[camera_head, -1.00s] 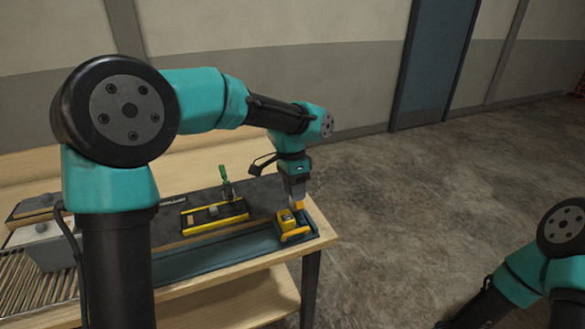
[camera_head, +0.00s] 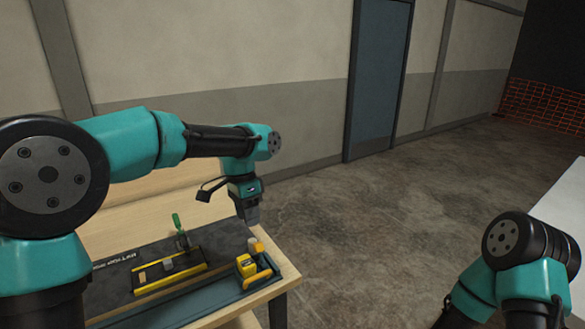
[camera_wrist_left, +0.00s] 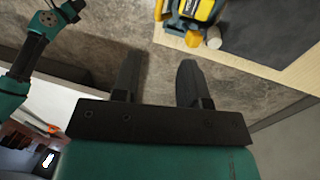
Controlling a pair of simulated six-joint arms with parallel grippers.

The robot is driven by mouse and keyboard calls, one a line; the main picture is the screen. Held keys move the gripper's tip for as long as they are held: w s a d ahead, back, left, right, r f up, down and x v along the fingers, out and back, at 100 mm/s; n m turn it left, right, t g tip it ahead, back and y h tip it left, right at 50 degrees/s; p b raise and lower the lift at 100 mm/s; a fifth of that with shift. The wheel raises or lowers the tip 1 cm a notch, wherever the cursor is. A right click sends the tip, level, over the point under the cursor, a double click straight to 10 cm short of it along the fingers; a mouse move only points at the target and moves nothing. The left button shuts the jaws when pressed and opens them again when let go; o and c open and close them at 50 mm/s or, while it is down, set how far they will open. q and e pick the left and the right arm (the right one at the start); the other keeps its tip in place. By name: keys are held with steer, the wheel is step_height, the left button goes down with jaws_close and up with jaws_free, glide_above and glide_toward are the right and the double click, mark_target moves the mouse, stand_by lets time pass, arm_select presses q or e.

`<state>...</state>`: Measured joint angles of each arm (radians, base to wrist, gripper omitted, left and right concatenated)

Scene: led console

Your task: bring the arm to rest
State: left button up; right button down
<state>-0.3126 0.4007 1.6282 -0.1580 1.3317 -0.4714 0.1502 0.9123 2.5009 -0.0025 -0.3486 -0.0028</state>
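My left gripper (camera_head: 248,214) hangs from the left arm just above the right end of the workbench in the head view. In the left wrist view its two fingers (camera_wrist_left: 158,80) stand apart with nothing between them, over the grey floor. My right arm shows at the lower right of the head view, but its gripper is out of the picture. A yellow device (camera_head: 252,269) sits in the blue tray (camera_head: 196,302) below the left gripper, apart from it. The device also shows at the top of the left wrist view (camera_wrist_left: 199,9).
A dark mat (camera_head: 118,270) on the bench (camera_head: 284,278) holds a yellow-and-black fixture (camera_head: 168,272) with a green-handled clamp (camera_head: 178,226). Open concrete floor (camera_head: 360,230) lies right of the bench. A white surface (camera_head: 562,215) stands at the far right.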

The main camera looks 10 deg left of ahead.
arm_select(q)
steer(key=x, duration=1.4)
steer(key=shift+s+f, duration=0.1)
steer(key=shift+f, duration=0.25)
steer(key=shift+r, duration=0.15)
